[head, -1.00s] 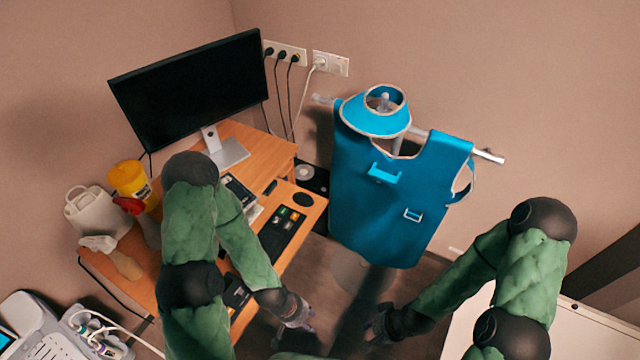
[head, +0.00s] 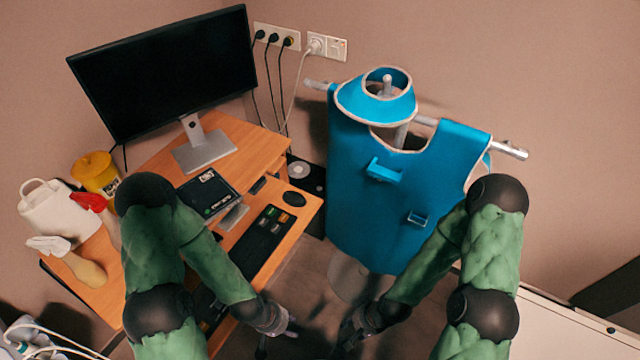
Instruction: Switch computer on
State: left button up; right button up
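A large monitor (head: 165,70) with a dark screen stands on a grey stand at the back of the wooden desk. A black box (head: 303,176) with a pale round disc on it sits at the right end of the desk, partly hidden by the desk; I cannot tell for certain that it is the computer. My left gripper (head: 278,330) is low in front of the desk's near edge. My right gripper (head: 352,332) is low to its right, over the floor. Both look empty and apart from the box, but their fingers are too small and dark to read.
A keyboard (head: 262,238) lies on the desk's lower shelf, beside a dark mouse (head: 293,199). A blue apron (head: 372,210) hangs on a stand right of the desk. A yellow tub (head: 96,174) and a white container (head: 58,212) stand on the left. A white surface (head: 550,325) is at right.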

pick_arm(q)
notch_tip(320, 180, down, 5)
jog(key=b, duration=0.3)
jog(key=shift+w+f+b, duration=0.1)
jog(key=shift+w+b, duration=0.05)
jog(key=shift+b, duration=0.15)
pick_arm(e)
jog(key=f, duration=0.5)
jog(key=shift+w+f, duration=0.1)
jog(key=shift+w, duration=0.15)
